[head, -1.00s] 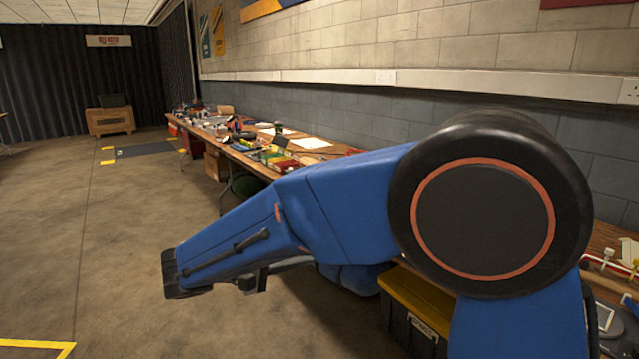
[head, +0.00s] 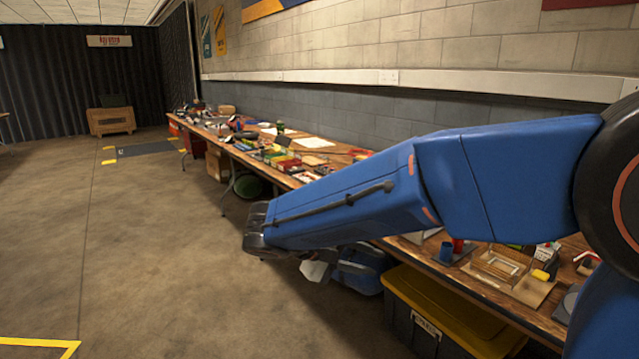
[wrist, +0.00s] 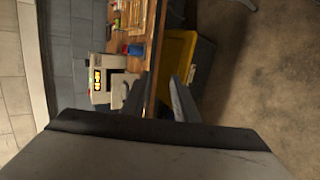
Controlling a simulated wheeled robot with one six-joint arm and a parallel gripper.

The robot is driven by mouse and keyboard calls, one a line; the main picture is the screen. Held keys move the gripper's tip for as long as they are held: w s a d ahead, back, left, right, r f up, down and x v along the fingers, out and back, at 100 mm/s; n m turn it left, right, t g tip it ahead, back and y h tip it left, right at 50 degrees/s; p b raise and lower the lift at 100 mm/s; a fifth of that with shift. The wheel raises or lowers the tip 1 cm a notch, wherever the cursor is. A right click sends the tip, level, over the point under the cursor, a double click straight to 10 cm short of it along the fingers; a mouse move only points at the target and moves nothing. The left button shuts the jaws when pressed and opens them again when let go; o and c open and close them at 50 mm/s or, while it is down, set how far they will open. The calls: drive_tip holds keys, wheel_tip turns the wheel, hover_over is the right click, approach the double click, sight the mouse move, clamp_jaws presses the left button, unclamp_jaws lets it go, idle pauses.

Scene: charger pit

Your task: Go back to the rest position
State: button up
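My gripper (wrist: 158,92) shows in the wrist view with its two grey fingers apart and nothing visible between them. The edge of the wooden table (wrist: 153,70) and the yellow lid of a bin (wrist: 178,50) show beyond the fingers. In the head view my blue arm reaches from the right edge toward the middle, in front of the long table (head: 232,152).
The dark bin with the yellow lid (head: 428,290) stands under the table at lower right. A white device with a lit yellow display (wrist: 98,84) and a blue cup (wrist: 134,50) are near the table's edge. The concrete floor (head: 130,255) at left is clear.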

drive_tip(key=s+d+f+m+g+y, duration=0.3)
drive_tip(key=s+d+y, duration=0.2)
drive_tip(key=s+d, duration=0.8)
drive_tip(key=s+d+f+m+t+y, duration=0.2)
drive_tip(key=s+d+f+m+y, duration=0.1)
drive_tip(key=s, duration=0.6)
drive_tip(key=shift+s+d+f+t+y, duration=0.4)
drive_tip(key=shift+d+f+y, duration=0.1)
drive_tip(key=shift+d+y, duration=0.75)
drive_tip(key=shift+a, duration=0.1)
